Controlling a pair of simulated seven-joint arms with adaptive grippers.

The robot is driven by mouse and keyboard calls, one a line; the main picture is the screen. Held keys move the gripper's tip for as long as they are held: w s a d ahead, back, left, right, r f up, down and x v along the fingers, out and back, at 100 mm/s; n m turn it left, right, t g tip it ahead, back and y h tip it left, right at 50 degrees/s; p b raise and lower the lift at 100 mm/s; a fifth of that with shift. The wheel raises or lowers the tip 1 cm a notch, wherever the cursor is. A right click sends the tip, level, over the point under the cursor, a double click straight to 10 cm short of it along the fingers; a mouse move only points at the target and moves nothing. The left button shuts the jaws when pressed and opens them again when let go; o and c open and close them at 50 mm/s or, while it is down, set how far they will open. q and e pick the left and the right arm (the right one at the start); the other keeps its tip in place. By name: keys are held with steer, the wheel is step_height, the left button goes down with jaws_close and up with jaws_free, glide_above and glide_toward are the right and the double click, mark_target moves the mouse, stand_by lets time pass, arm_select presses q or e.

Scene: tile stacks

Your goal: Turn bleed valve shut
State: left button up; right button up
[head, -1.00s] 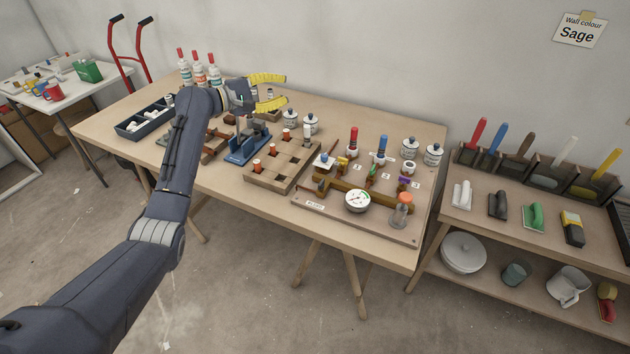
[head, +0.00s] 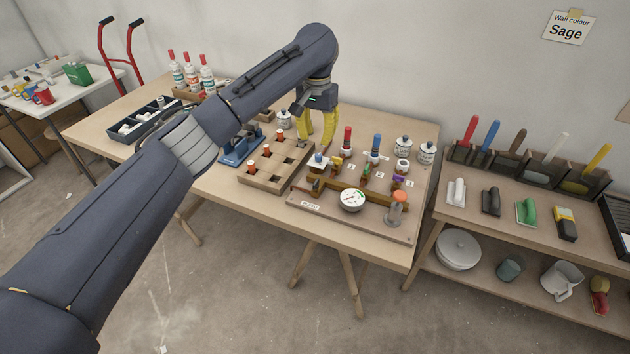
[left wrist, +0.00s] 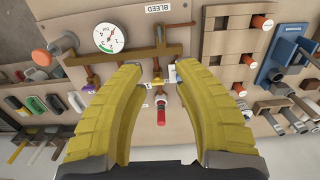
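A wooden valve board lies on the workbench, with a "BLEED" label (head: 309,206) at its front left. The label also shows at the top of the left wrist view (left wrist: 158,8). A round white gauge (head: 352,200) with a green zone sits beside the pipe. My left gripper (head: 315,142) points down, open and empty, above the board's back left. The red-handled valve (left wrist: 161,112) shows between its fingers. My right gripper is out of view.
A slotted wooden tray (head: 262,180) with orange-capped pieces stands left of the board. Blue (head: 376,146) and red (head: 347,140) handles stand up from the board. Lidded jars (head: 403,145) stand behind.

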mark_target(317, 181)
arm_select(q)
step_height(317, 181, down, 17)
steer(key=shift+f, duration=0.1)
stand_by(0.6)
steer(key=shift+c, duration=0.2)
jaws_close()
